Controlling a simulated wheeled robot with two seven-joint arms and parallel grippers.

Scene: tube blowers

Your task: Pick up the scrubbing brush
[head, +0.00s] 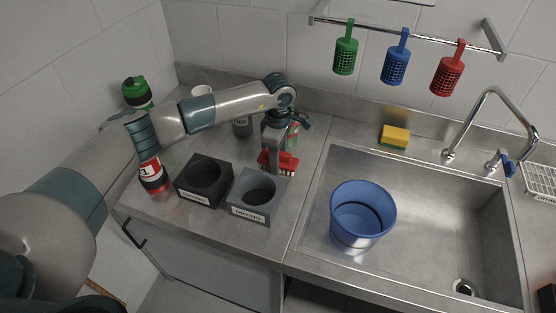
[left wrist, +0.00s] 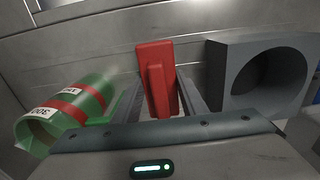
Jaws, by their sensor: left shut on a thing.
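The red scrubbing brush (head: 287,163) is on the steel counter behind the grey holder block, left of the sink. My left gripper (head: 271,158) points down at it from above. In the left wrist view the red brush handle (left wrist: 156,75) stands between the two fingers (left wrist: 158,105), which are shut on it. The head view does not show clearly whether the brush touches the counter. My right gripper is not in view.
A black block (head: 204,181) and a grey block (head: 256,196), each with a round hole, stand close by. A blue bucket (head: 361,213) is in the sink. Coloured baskets hang on a rail (head: 420,36).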

